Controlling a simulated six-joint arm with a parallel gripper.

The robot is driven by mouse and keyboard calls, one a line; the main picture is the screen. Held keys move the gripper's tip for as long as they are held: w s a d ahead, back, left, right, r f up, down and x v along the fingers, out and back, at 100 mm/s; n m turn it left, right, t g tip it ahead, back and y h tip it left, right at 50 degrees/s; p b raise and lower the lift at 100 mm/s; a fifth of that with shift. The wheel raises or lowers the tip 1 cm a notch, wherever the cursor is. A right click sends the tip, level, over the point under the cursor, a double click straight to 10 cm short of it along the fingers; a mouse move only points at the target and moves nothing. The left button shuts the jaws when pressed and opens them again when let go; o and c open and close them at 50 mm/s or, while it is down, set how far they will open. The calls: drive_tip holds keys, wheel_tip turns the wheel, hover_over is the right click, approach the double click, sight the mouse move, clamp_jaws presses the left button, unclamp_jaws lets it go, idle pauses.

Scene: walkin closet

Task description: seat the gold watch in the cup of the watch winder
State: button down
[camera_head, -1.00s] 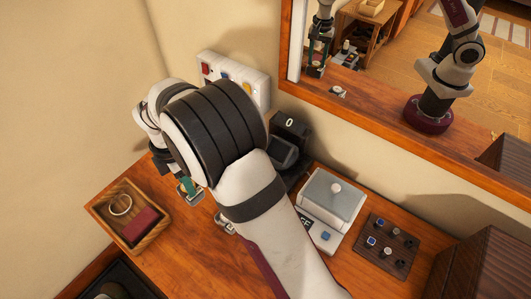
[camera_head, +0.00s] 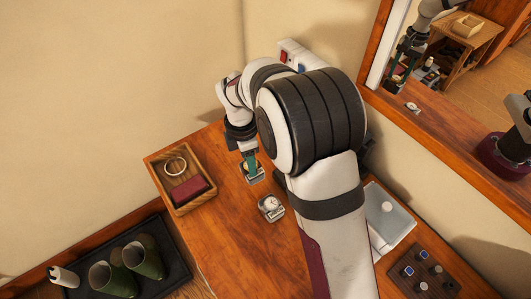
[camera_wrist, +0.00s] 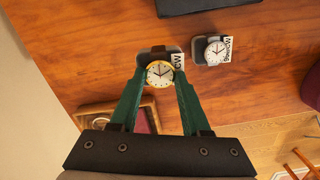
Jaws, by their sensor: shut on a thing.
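The gold watch (camera_wrist: 159,73), with a cream round dial, is between the fingertips of my gripper (camera_wrist: 160,77) in the wrist view. My gripper is shut on it. The watch is at a small dark stand with a white label (camera_wrist: 178,62); whether it still touches the stand I cannot tell. In the head view the teal fingers of my gripper (camera_head: 250,162) point down at this stand, right of the wooden tray. The watch winder (camera_head: 368,150) is almost wholly hidden behind my arm; only a dark bit shows. Its cup is not visible.
A silver watch (camera_head: 270,207) on a labelled stand sits close by, and shows in the wrist view (camera_wrist: 215,51). A wooden tray (camera_head: 153,165) holds a ring-shaped thing and a red block. A lidded white box (camera_head: 395,216) and a board with pegs (camera_head: 424,272) stand right. A wall mirror is behind.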

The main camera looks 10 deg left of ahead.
drive_tip(key=w+d+r+n+t+h, duration=0.1)
drive_tip(key=d+r+t+h, duration=0.2)
drive_tip(key=d, duration=0.5)
drive_tip(key=w+d+r+t+h, duration=0.1)
drive_tip(key=d+r+t+h, duration=0.15)
drive_tip(key=d, duration=0.55)
drive_tip(key=shift+g+y, duration=0.25)
drive_tip(key=shift+w+x, duration=0.2)
drive_tip(key=shift+x, duration=0.8)
drive_tip(key=shift+w+x, duration=0.15)
drive_tip(key=shift+x, duration=0.8)
drive_tip(key=shift+x, duration=1.7)
drive_tip(key=shift+c, duration=1.4)
unclamp_jaws()
drive_tip(key=shift+w, duration=0.1)
drive_tip(key=shift+a+r, duration=0.1)
drive_tip(key=v, duration=1.5)
drive_tip(key=shift+s+a+r, duration=0.15)
drive_tip(key=shift+s+r, duration=0.1)
